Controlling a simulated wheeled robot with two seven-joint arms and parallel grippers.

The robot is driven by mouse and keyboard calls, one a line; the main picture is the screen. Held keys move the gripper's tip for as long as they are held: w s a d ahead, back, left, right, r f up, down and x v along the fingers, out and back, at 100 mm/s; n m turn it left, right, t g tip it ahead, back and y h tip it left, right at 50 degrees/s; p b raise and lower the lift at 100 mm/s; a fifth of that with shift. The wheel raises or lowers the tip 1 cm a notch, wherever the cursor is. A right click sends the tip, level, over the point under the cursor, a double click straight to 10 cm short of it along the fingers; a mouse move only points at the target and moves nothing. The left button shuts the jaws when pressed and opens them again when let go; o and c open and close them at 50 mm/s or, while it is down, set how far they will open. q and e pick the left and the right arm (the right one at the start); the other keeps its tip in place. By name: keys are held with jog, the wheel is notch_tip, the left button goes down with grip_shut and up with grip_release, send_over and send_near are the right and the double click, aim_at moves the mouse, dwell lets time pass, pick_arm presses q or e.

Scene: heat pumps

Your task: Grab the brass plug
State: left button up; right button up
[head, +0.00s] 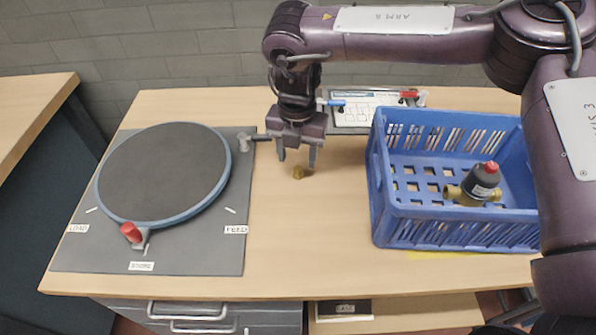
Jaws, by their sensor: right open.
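The brass plug (298,172) is a small gold-brown piece standing on the bare wooden table top, between the round turntable and the blue crate. My right gripper (297,160) points down just above and behind the plug. Its two fingers are apart, with nothing seen between them. The fingertips look close to the plug, but I cannot tell whether they touch it. My left gripper is not in view.
A grey board with a round turntable (165,175) and a red-capped clamp (131,232) fills the table's left. A blue crate (455,230) at right holds a brass valve with a black-and-red cap (482,180). The table's front middle is clear.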

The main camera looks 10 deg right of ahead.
aim_at(298, 168)
notch_tip(298, 168, down, 4)
jog(key=shift+w+d, duration=0.1)
jog(key=c, duration=1.1)
jog(key=shift+o, duration=0.2)
jog(key=shift+r, duration=0.1)
